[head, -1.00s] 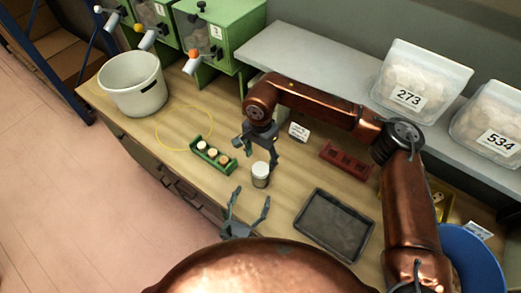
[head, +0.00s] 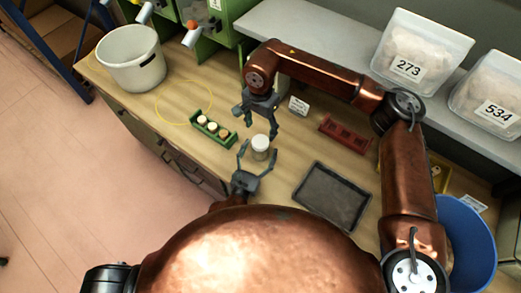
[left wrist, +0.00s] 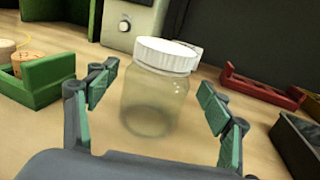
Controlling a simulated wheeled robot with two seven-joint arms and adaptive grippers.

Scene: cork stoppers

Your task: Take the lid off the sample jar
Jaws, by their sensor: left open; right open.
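The sample jar (head: 260,153) is a small clear jar with a white lid (head: 260,142), standing upright on the workbench. In the left wrist view the jar (left wrist: 152,103) is empty-looking and its white ribbed lid (left wrist: 167,54) is on. My left gripper (head: 256,158) is open, its fingers spread on either side of the jar at body height. In the left wrist view both fingers show gaps to the glass. My right gripper (head: 260,122) is open and empty, above the bench just behind the jar, with its fingers pointing down.
A green rack with corks (head: 212,128) stands left of the jar. A red rack (head: 345,134) and a dark tray (head: 331,196) lie to the right.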

